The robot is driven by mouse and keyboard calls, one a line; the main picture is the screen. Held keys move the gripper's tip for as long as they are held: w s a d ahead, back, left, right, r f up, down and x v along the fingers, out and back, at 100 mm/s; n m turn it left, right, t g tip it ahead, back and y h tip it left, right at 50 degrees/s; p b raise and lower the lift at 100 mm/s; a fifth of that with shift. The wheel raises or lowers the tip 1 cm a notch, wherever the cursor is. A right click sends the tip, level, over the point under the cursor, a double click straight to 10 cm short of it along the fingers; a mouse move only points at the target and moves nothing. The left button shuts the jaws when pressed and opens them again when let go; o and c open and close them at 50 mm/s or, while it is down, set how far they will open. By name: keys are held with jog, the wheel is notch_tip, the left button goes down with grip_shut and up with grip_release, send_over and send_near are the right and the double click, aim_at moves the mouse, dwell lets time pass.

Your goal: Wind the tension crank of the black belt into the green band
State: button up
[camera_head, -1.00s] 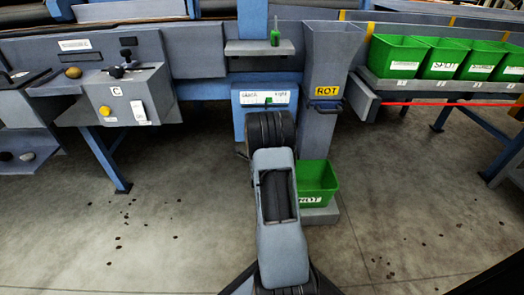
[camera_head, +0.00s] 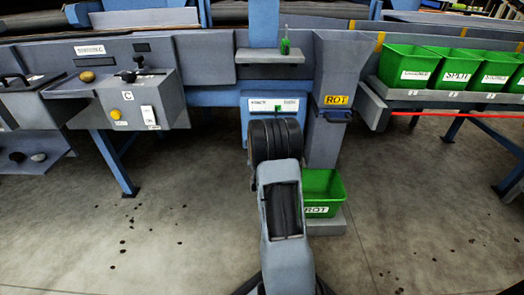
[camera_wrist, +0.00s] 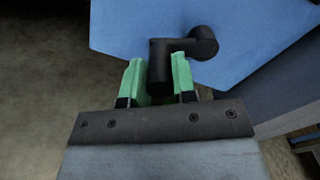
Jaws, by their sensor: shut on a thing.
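In the wrist view my gripper (camera_wrist: 157,66) has its two green fingers on either side of the black crank's handle (camera_wrist: 160,78) and is shut on it. The crank's short arm runs right to a round hub (camera_wrist: 203,42) in front of a blue panel (camera_wrist: 240,55). In the head view my own arm hides the crank and gripper. Just above my arm is a white tension gauge (camera_head: 260,107) with a small green mark; its needle is too small to read.
A grey ROT chute (camera_head: 328,125) stands right of the gauge, with a green ROT bin (camera_head: 335,184) below. A small shelf (camera_head: 262,57) is above the gauge. A control box (camera_head: 118,101) is at left, several green crates (camera_head: 406,73) at right. The front floor is open.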

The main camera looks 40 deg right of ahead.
jog(key=shift+a+r, duration=0.1)
dwell(0.4)
jog(key=o, duration=0.9)
jog(key=p+v, duration=0.3)
jog(key=v, duration=1)
jog(key=shift+s+a, duration=0.2)
jog(key=shift+s, duration=0.05)
